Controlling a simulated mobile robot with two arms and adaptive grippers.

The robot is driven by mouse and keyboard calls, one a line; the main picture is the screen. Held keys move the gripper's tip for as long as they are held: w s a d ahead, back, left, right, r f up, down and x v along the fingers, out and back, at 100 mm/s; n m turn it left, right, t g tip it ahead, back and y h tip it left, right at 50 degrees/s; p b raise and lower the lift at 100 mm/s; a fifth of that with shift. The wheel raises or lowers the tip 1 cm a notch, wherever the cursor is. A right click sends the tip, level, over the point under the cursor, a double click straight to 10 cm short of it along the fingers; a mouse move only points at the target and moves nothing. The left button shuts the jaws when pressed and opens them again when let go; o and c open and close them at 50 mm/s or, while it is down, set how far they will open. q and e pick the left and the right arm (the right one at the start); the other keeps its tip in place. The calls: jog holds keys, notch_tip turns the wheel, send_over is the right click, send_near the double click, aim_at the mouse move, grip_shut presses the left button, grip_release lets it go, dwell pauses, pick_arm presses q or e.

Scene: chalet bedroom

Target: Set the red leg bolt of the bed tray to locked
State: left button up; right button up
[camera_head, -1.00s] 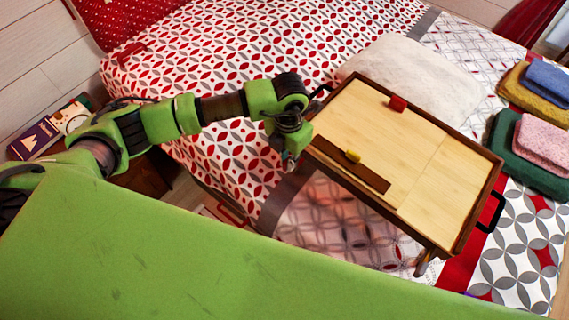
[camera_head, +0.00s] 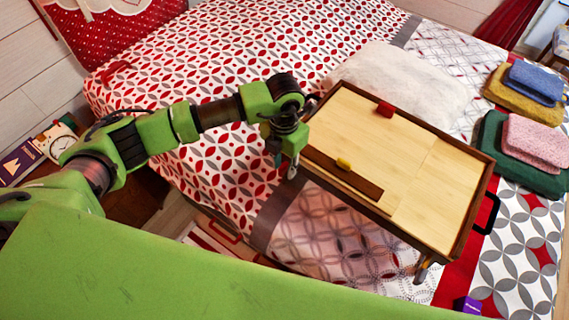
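The bed tray (camera_head: 450,190) has a pale wood top, a dark rim and black handles, and stands on the bed. A small red block (camera_head: 385,109), which looks like the red leg bolt, sits at its far edge; its lock setting cannot be read. A yellow knob (camera_head: 344,163) sits on a dark strip along the near side. My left gripper (camera_head: 287,168) points down just beside the tray's left end, apart from both the red block and the yellow knob. Its fingers are small and partly overlapped, so its opening is unclear. My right gripper is out of view.
A white fluffy cushion (camera_head: 390,80) lies behind the tray. Folded towels, including a pink one (camera_head: 535,140) and a blue one (camera_head: 535,82), are stacked at the right. A small purple box (camera_head: 472,305) lies at the lower right. The patterned bed (camera_head: 230,60) is clear behind my arm.

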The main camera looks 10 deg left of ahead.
aim_at(285, 165)
pick_arm(q)
notch_tip(285, 165, up, 12)
dwell(0.4)
jog(key=shift+d+f, duration=0.1)
dwell(0.3)
